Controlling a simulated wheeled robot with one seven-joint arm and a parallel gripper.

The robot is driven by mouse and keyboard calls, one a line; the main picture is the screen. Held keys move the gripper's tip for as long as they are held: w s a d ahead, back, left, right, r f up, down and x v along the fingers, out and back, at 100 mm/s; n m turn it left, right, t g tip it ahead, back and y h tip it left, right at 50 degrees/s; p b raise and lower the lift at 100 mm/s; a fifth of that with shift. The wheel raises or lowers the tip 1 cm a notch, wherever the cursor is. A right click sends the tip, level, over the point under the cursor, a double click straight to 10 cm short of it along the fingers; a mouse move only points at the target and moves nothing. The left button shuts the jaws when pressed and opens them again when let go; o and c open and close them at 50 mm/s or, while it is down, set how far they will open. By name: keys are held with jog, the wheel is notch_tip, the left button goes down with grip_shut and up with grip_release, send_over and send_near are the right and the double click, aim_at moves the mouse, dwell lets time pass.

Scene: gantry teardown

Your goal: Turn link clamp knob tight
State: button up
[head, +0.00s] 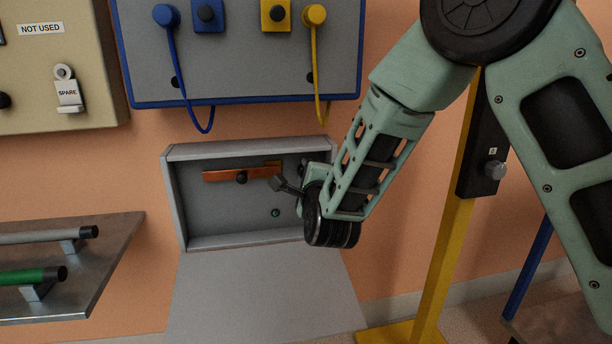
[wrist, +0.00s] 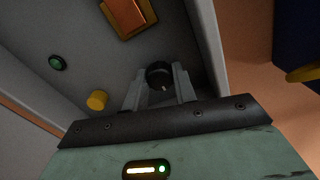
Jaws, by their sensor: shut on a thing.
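The link clamp knob (wrist: 158,73) is a small black round knob with a pale mark, seen in the wrist view. My gripper (wrist: 160,84) has its two grey fingers closed around it, one on each side. The copper-orange link bar (head: 225,176) lies across the back of the open grey box in the head view, with a black knob (head: 241,178) at its middle. One end of the link also shows at the top of the wrist view (wrist: 124,14), apart from the gripped knob. In the head view my arm largely hides the fingers and the gripped knob.
A green button (wrist: 56,62) and a yellow knob (wrist: 97,100) are beside my gripper. The box wall (wrist: 205,45) is close on the right in the wrist view. A blue-framed panel (head: 240,60) with cables hangs above the box (head: 175,215). A yellow post (head: 443,260) stands right.

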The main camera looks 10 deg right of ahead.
jog(key=o, duration=1)
jog(key=s+b, duration=1.3)
jog(key=s, duration=0.4)
jog(key=shift+s+a, duration=0.2)
jog(key=shift+a, duration=0.1)
jog(key=shift+a, duration=0.1)
